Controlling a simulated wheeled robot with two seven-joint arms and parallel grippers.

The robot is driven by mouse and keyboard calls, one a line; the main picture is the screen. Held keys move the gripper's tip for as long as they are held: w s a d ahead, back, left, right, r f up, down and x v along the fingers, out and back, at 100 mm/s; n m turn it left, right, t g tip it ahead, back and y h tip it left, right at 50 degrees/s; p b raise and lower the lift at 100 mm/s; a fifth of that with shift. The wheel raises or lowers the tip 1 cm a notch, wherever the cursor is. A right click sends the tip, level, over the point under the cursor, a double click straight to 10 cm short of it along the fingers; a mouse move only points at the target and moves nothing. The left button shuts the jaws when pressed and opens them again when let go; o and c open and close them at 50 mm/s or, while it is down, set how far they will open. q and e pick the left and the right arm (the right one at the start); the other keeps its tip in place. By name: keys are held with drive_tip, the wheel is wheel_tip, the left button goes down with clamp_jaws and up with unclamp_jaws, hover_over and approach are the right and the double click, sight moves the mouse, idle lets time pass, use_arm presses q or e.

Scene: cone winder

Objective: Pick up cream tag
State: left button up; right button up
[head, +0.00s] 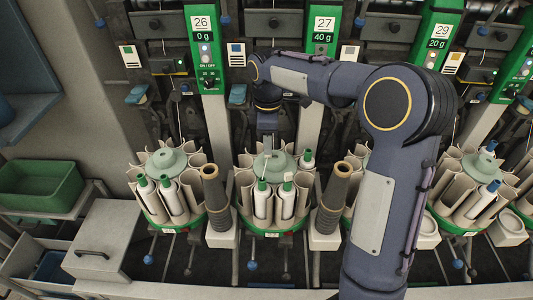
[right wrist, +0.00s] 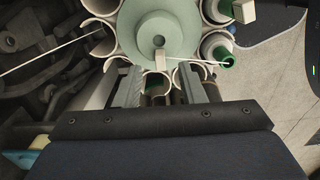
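A small cream tag (right wrist: 160,61) shows in the right wrist view, at the near edge of the pale green hub (right wrist: 158,22). A white thread runs right from it to a green-tipped bobbin (right wrist: 228,60). A second cream block (right wrist: 243,11) is at the upper right. My right gripper (right wrist: 158,82) is open, with one finger on each side of the first tag's line and the tag slightly beyond the fingertips. Nothing is held. In the head view my right gripper (head: 268,132) points down over the middle carousel (head: 271,232). My left gripper is not in view.
Several cream pockets (right wrist: 103,32) ring the hub close to my fingers. Dark cones (head: 214,190) and (head: 334,192) stand on either side of the middle carousel. A green bin (head: 40,184) and a grey box (head: 105,238) are at the left.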

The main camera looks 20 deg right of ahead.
drive_tip(key=shift+f, duration=1.4)
clamp_jaws()
drive_tip(key=shift+r, duration=0.2)
